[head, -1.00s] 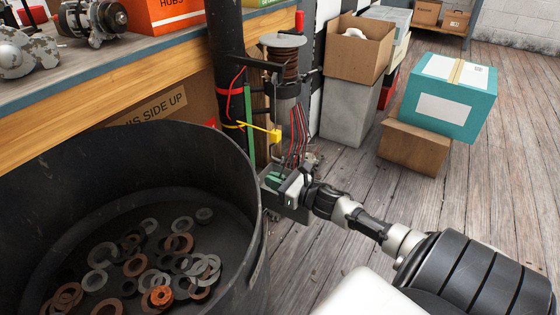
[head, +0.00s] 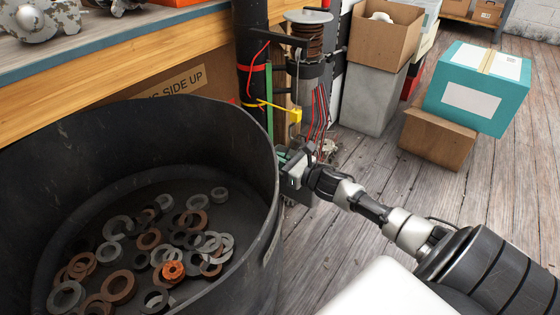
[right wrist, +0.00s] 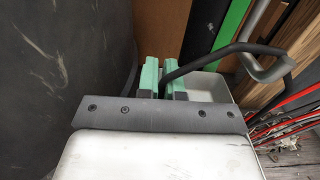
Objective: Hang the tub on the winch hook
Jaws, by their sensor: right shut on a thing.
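My right gripper (head: 291,166) is beside the right rim of a big black drum, below the winch (head: 308,60). In the right wrist view its green fingertips (right wrist: 163,78) are shut on the black wire handle of a small grey tub (right wrist: 207,87). The handle arches to the right over the tub. A bent grey metal rod, apparently the winch hook (right wrist: 268,68), is close to the handle's right part. I cannot tell whether they touch. In the head view the tub is mostly hidden behind the drum and gripper. My left gripper is out of view.
The black drum (head: 262,215) holds several loose washers and fills the left. A wooden bench (head: 130,75) runs behind it. Red and black wires (head: 319,115) hang below the winch. Cardboard boxes (head: 437,140) and a teal box (head: 474,87) stand right. Floor before them is clear.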

